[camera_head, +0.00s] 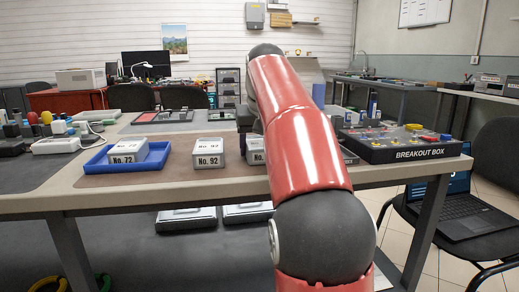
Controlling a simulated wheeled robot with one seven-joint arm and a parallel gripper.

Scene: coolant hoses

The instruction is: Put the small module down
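A small grey-white module marked No. 72 (128,153) sits in a blue tray (92,166) at the left of the table. A module marked No. 92 (208,153) stands on the brown mat to the right of the tray. A third module (255,151), its label cut off after "No.", is partly hidden behind my red arm. A dark part, likely of my gripper (246,121), shows just above this third module at the arm's left edge. My fingers are hidden, so I cannot tell whether they touch or hold it.
A black breakout box (402,144) with colored knobs stands right of my arm. Cluttered parts (55,138) fill the table's left end. A laptop (458,207) rests on a chair at right. The mat between tray and No. 92 is bare.

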